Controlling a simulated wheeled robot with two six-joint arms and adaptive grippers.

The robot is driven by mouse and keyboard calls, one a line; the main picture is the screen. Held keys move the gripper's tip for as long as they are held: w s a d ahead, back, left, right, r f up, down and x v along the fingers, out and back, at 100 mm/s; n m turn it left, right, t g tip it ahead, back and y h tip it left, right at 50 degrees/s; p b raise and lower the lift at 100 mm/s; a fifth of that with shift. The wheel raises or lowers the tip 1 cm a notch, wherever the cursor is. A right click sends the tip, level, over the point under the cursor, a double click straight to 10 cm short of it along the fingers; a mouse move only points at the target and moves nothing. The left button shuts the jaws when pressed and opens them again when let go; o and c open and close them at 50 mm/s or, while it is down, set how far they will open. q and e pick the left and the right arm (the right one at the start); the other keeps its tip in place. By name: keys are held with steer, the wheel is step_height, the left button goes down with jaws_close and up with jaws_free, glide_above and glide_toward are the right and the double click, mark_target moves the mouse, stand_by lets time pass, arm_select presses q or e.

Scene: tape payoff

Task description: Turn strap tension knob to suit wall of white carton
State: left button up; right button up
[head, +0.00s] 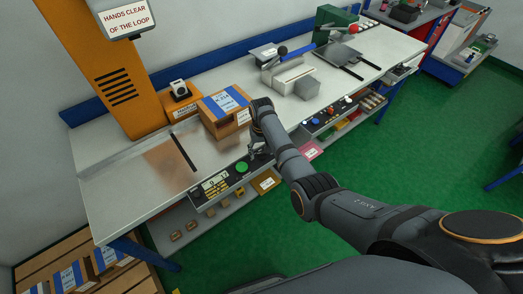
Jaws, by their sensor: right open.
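My right gripper (259,151) is open, pointing down over the right end of the front control panel (210,190). The panel has a green round button (242,166) just left of the gripper. The gripper covers part of the panel, and I cannot make out a tension knob under it. A brown carton (214,127) with a blue and white top label sits on the bench behind the gripper, its right side partly covered by my arm. I see no carton that is plainly white. My left gripper is not in view.
The bench (110,160) is clear at left.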

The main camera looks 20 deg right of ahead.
steer(key=c, duration=1.2)
steer(key=shift+o, duration=0.2)
steer(key=m+p, duration=0.2)
steer(key=m, duration=0.1)
steer(key=shift+r+m, duration=0.15)
steer(key=shift+m, duration=0.15)
steer(key=m+p, duration=0.2)
steer(key=m, duration=0.2)
steer(key=shift+m, duration=0.3)
steer(key=m+p, duration=0.1)
steer(key=m, duration=0.8)
steer(key=shift+m, duration=0.4)
